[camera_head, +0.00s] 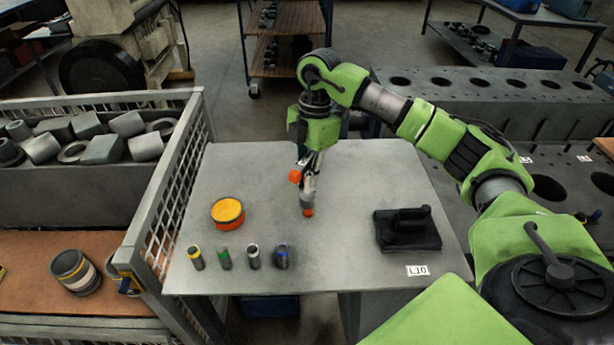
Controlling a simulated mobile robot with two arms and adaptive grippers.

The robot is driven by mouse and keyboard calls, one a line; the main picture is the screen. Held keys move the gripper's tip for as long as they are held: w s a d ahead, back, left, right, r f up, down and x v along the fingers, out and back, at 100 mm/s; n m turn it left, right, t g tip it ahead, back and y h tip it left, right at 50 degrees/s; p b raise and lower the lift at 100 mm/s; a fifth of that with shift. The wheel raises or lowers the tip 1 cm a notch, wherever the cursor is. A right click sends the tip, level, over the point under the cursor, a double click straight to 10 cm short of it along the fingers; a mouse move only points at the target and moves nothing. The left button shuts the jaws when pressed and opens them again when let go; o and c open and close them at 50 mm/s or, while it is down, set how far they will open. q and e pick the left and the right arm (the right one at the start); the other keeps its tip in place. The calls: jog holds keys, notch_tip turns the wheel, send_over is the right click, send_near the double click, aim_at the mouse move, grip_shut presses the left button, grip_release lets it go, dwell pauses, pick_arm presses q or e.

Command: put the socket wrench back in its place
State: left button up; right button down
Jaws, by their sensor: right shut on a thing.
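My right gripper (309,158) points down over the middle of the grey table. It is shut on a slim grey tool with orange parts, which looks like the socket wrench (308,196). The gripper's fingers hide part of the wrench. Its lower orange end is close to the tabletop; I cannot tell whether it touches. A black block with a raised bar (407,228) sits on the table to the right. My left gripper is not in view.
On the grey table (350,270) are an orange-yellow round tin (227,213) and several upright cylinders with coloured bands (253,257). A mesh-sided bin (180,170) borders the left edge. An engine block (480,95) stands behind right. The table's centre front is clear.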

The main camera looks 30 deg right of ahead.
aim_at(306, 197)
jog(key=shift+d+f, duration=0.1)
jog(key=shift+f, duration=0.6)
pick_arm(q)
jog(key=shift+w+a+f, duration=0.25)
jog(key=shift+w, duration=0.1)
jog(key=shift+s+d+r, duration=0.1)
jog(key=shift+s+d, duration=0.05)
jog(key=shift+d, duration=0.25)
pick_arm(e)
jog(key=shift+f, duration=0.2)
jog(key=shift+f+b, duration=0.6)
jog(key=shift+f, duration=0.4)
jog(key=c, duration=1.5)
grip_release()
jog(key=shift+s, duration=0.1)
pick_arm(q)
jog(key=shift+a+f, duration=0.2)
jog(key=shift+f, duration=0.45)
pick_arm(e)
jog(key=shift+r, duration=0.1)
